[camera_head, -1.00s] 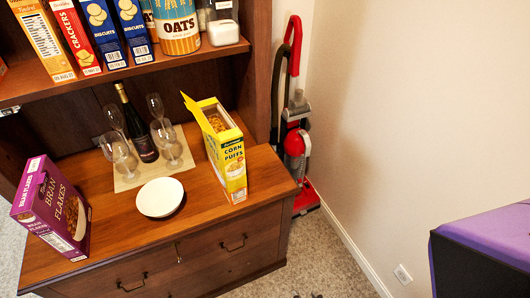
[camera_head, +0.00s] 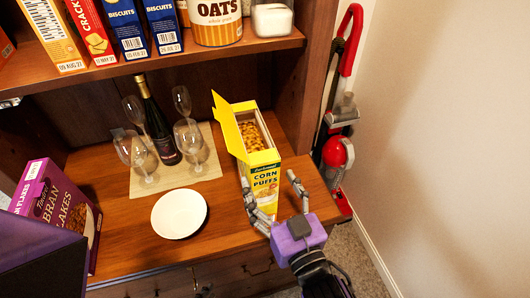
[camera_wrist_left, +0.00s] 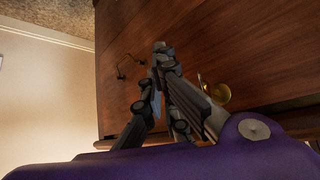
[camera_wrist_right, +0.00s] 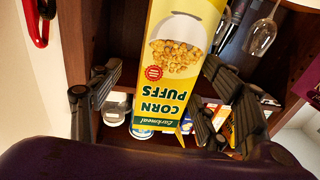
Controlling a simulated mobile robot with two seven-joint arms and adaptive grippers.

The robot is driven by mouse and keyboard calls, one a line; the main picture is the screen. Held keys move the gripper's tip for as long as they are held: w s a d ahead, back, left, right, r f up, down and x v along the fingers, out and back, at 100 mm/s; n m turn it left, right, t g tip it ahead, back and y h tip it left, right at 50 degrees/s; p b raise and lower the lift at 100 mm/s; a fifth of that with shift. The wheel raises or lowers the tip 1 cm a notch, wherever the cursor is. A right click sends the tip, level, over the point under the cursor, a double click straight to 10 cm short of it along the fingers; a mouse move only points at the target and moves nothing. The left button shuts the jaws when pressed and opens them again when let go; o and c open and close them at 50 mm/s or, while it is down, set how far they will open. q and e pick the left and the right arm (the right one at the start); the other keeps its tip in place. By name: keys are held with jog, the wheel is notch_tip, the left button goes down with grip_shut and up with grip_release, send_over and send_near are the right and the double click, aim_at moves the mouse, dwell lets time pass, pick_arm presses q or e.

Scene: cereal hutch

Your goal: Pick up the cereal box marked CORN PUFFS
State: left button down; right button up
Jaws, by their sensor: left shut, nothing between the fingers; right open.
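The yellow CORN PUFFS box (camera_head: 264,180) stands upright on the wooden counter, its top flap open and puffs showing inside. My right gripper (camera_head: 269,181) is open at the box's front, one finger by each side. In the right wrist view the box (camera_wrist_right: 175,70) appears upside down between the spread fingers of my right gripper (camera_wrist_right: 162,66); a gap shows at the left finger, and contact at the other is unclear. My left gripper (camera_wrist_left: 160,46) is shut and empty in front of the wooden drawer fronts in the left wrist view.
A white bowl (camera_head: 179,214) sits left of the box. Wine glasses (camera_head: 189,140) and a dark bottle (camera_head: 158,125) stand on a mat (camera_head: 205,167) behind it. A purple BRAN FLAKES box (camera_head: 55,200) is at left. A shelf (camera_head: 180,62) overhangs the back.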

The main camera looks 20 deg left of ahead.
jog(key=x, duration=0.3)
jog(key=shift+w+a+r, duration=0.1)
jog(key=shift+w, duration=0.2)
jog(key=p+x, duration=0.1)
jog(key=x, duration=0.3)
jog(key=shift+w, duration=0.4)
grip_shut()
